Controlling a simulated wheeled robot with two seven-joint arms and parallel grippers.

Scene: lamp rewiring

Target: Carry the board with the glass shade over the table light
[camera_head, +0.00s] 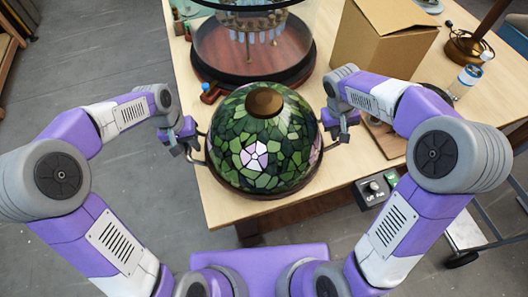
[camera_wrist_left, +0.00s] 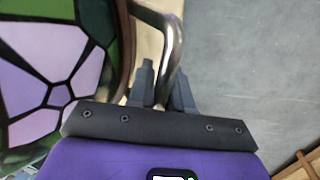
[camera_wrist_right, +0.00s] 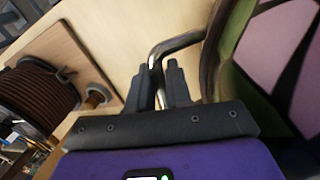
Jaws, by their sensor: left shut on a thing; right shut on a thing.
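The glass shade (camera_head: 262,155), a dome of green pieces with pink flowers and a brown cap, sits on a round dark board (camera_head: 262,195). The board has a bent metal handle on each side. My left gripper (camera_head: 188,138) is shut on the left handle (camera_wrist_left: 172,45). My right gripper (camera_head: 342,128) is shut on the right handle (camera_wrist_right: 182,42). The board is over the table's front part; I cannot tell how high. A brass base with a slanted stem (camera_head: 468,45), possibly the table light, stands at the back right.
A glass-domed display (camera_head: 250,50) on a round wooden base stands close behind the shade. A cardboard box (camera_head: 375,40) is right of it. A bottle (camera_head: 466,80) and a cord reel (camera_wrist_right: 45,90) are further right. A switch box (camera_head: 375,188) is at the table's front edge.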

